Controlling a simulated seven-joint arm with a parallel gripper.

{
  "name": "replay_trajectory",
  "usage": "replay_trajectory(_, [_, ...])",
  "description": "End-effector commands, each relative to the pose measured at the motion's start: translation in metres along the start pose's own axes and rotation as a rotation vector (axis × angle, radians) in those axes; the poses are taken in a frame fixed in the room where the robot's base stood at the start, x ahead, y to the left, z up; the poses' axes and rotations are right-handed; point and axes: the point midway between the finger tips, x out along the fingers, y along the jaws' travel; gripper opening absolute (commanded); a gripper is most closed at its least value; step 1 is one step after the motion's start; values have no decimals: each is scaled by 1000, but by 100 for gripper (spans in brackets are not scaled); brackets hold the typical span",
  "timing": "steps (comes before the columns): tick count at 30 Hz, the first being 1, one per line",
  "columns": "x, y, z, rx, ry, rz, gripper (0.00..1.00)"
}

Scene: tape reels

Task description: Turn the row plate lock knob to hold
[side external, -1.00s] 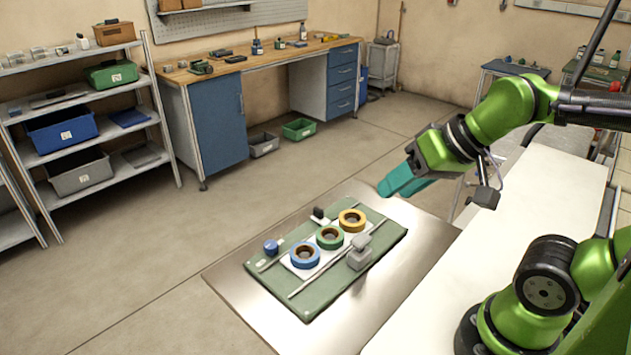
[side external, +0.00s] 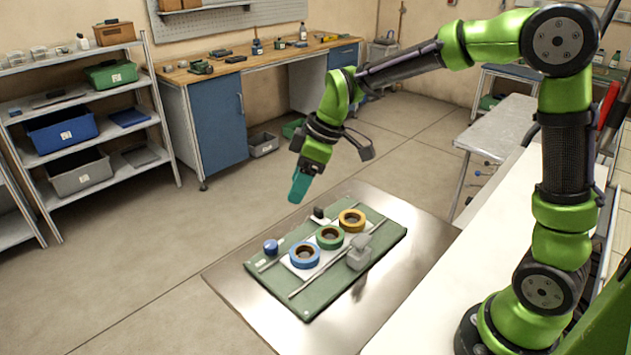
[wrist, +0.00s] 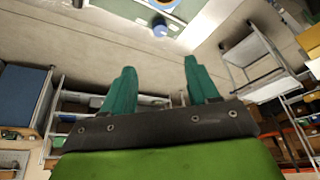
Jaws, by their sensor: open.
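A small blue round knob-like piece (side external: 271,247) stands at the left edge of the green board (side external: 312,305). A small black upright piece (side external: 319,213) stands at the board's back edge. I cannot tell for sure which is the lock knob, nor read any hold mark. A white row plate (side external: 299,272) carries a blue reel (side external: 305,256), a green reel (side external: 330,237) and a yellow reel (side external: 352,220). My gripper (side external: 296,201) is open and empty, in the air above and behind the board. The wrist view shows its teal fingers apart (wrist: 160,75) and the blue piece (wrist: 160,31) beyond them.
A grey block (side external: 359,256) stands at the board's right side. A thin rod (side external: 318,274) lies along the front of the plate, another behind it. The board lies on a bare metal table (side external: 245,285). The air around my gripper looks clear.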

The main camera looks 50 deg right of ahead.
Motion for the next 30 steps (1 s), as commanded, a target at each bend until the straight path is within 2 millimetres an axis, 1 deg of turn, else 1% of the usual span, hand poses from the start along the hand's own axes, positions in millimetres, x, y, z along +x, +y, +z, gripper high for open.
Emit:
replay_trajectory(4, [1,-1,0,-80,1,-1,59])
replay_trajectory(8, [14,-1,0,-87,-1,-3,59])
replay_trajectory(11, [32,-2,1,-85,-3,-5,59])
replay_trajectory(24, [127,-1,1,-82,-2,-3,59])
replay_trajectory(27, [144,-2,0,-83,0,-2,59])
replay_trajectory(30, [156,-1,0,-84,1,-1,59])
